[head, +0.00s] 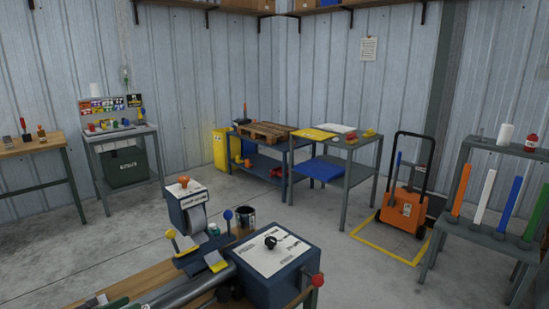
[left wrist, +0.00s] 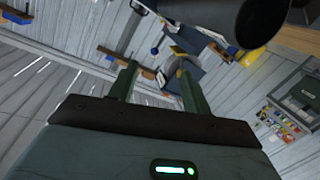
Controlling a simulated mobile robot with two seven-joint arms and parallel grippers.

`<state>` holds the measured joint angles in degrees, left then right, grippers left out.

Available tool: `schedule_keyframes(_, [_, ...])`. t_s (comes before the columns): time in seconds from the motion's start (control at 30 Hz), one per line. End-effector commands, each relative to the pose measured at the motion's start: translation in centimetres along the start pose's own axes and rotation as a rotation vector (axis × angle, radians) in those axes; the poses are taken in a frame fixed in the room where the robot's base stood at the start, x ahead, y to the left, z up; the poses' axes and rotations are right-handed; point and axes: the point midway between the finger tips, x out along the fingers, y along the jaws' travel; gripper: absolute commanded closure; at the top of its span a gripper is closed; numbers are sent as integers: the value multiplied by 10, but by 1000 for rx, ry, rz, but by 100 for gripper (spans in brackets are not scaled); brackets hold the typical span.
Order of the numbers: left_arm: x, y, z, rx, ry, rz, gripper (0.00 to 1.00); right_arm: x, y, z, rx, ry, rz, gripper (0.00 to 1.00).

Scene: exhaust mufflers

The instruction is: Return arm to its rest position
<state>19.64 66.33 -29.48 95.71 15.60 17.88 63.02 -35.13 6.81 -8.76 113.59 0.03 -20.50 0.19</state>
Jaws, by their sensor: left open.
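My left gripper (head: 124,303) shows only in part at the bottom edge of the head view, as dark green finger pieces low over the wooden bench. In the left wrist view its two green fingers (left wrist: 156,72) stand apart with nothing between them. A grey metal pipe or muffler (head: 184,292) lies along the bench just right of the gripper. A dark round tube end (left wrist: 248,18) shows at the top of the left wrist view, beyond the fingers and apart from them. My right gripper is not in view.
A blue box (head: 275,268) with a white top and a label device (head: 190,210) stand on the near bench. Side tables, a pallet (head: 264,131), an orange cart (head: 404,208) and a rack of coloured tubes (head: 484,196) stand farther off. Grey floor (head: 300,215) lies open between.

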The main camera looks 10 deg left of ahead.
Motion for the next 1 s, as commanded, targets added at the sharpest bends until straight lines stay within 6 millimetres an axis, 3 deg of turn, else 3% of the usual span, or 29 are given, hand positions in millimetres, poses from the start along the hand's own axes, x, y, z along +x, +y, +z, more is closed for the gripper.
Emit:
schedule_keyframes(0.33, [-3, 72, 142, 25, -91, -78, 52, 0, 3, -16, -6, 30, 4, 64])
schedule_keyframes(0.6, [-44, 144, 249, 68, -239, -217, 52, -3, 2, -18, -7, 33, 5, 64])
schedule_keyframes(0.8, [-95, 191, 308, 101, -405, -333, 52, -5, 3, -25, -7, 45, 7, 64])
schedule_keyframes(1.0, [-134, 217, 339, 128, -542, -399, 52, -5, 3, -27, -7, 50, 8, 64])
